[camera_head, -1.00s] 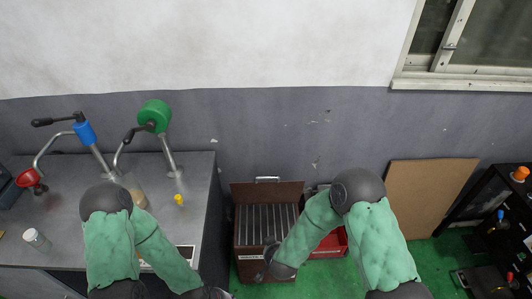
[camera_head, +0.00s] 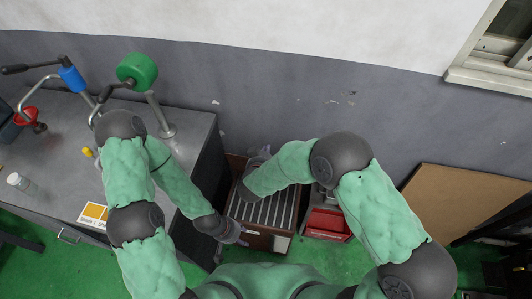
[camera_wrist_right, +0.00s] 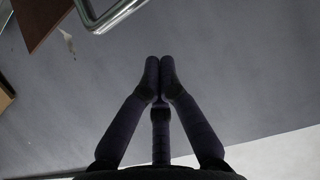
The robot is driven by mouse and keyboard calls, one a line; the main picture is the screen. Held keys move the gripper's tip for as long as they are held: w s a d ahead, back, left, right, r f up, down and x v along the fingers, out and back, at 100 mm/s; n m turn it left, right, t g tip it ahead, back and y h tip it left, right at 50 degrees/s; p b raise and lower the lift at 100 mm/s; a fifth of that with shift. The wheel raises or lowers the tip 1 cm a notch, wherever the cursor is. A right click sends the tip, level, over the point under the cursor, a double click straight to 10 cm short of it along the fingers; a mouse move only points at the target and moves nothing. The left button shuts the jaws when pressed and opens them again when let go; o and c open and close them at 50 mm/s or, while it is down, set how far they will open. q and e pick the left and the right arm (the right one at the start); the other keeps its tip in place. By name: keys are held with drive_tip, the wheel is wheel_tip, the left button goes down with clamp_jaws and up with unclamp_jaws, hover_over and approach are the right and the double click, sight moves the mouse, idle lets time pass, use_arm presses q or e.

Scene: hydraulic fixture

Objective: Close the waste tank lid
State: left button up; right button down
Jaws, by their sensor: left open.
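The waste tank (camera_head: 252,241) is a brown box with a slatted metal grate, standing on the floor right of the workbench. Its brown lid (camera_head: 236,163) stands raised at the back, mostly hidden by my right arm. The lid edge (camera_wrist_right: 40,18) and its bent metal handle (camera_wrist_right: 108,12) show at the top of the right wrist view. My right gripper (camera_head: 262,150) is at the lid's upper edge; in the wrist view its fingertips (camera_wrist_right: 160,75) are together, with nothing between them, apart from the handle. My left gripper (camera_head: 240,235) is open at the tank's front edge.
The metal workbench (camera_head: 60,150) with blue and green pump fittings is at left. A red box (camera_head: 328,224) stands right of the tank. A brown board (camera_head: 455,205) leans on the grey wall. Green floor is free in front.

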drive_tip(key=w+f, duration=0.1)
drive_tip(key=f+b, duration=0.1)
drive_tip(key=f, duration=0.1)
drive_tip(key=w+f+b, duration=0.1)
drive_tip(key=shift+w+d+f, duration=0.15)
drive_tip(key=shift+w+d, duration=0.15)
drive_tip(key=shift+w, duration=0.05)
drive_tip(key=shift+s+f, duration=0.15)
drive_tip(key=shift+s, duration=0.15)
drive_tip(key=shift+f, duration=0.1)
